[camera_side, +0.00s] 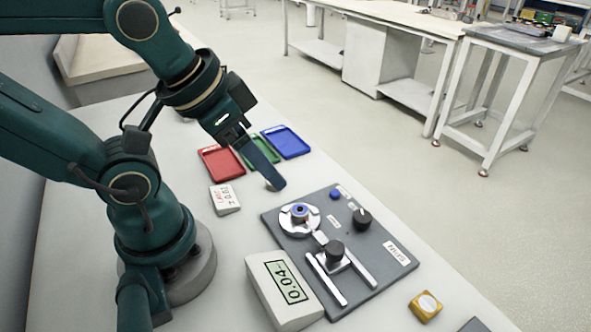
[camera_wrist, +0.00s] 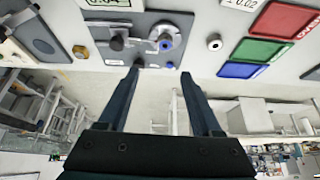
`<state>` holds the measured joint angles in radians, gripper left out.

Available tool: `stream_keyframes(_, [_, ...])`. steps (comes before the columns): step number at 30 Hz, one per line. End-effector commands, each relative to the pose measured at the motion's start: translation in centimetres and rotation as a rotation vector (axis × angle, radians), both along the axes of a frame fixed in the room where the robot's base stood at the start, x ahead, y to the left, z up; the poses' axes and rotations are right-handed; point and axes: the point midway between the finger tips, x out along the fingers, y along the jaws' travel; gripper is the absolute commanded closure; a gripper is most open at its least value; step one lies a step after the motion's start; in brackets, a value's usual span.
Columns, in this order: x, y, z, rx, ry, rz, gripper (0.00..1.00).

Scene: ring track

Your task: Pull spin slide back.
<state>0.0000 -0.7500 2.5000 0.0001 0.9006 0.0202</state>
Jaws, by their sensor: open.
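The slide with a black knob (camera_side: 335,252) sits between two pale rails on a dark grey plate (camera_side: 385,283). Its narrow front end reaches close to a round silver chuck (camera_side: 290,226); I cannot tell whether they touch. A blue ring-like part (camera_side: 299,210) sits at the chuck's centre. The slide's knob (camera_wrist: 117,43) and the chuck (camera_wrist: 174,27) also show in the wrist view. My gripper (camera_side: 273,184) is open and empty, above the table beyond the plate's far left corner. Its two fingers (camera_wrist: 160,73) are spread apart in the wrist view, clear of the slide.
A display reading 0.04 (camera_side: 285,292) stands beside the plate. Red (camera_side: 221,163), green (camera_side: 262,151) and blue (camera_side: 286,141) trays lie behind my gripper. A second black knob (camera_side: 361,219) and a blue button (camera_side: 335,195) are on the plate. A small ring (camera_wrist: 214,42) lies between plate and trays.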

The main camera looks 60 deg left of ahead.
Motion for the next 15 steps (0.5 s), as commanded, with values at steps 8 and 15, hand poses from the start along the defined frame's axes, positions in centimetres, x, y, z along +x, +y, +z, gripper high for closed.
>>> stream_keyframes(8, [1.6, -0.4, 1.6, 0.142, 0.016, -0.297, 0.34])
stream_keyframes(15, [4.3, -2.5, 1.5, 0.255, 0.121, -0.670, 0.34])
